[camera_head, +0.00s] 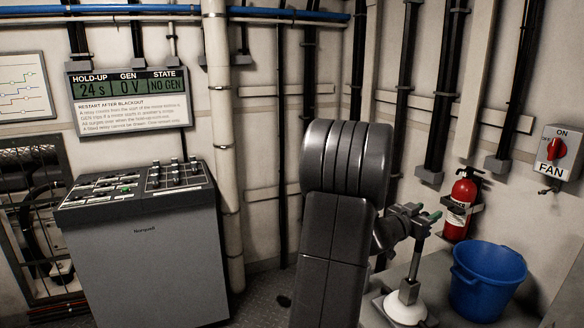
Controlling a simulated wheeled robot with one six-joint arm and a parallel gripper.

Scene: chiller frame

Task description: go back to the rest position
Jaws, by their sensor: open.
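My arm (345,180) stands large and dark in the middle of the view. My gripper (424,217) is to its right, small and partly turned away, and it is open.
A grey control console (145,262) stands at left, below a status display (130,90) reading 24 s, 0 V, NO GEN. At right are a blue bucket (487,282), a red extinguisher (460,208) and a FAN switch (558,151). Pipes line the wall.

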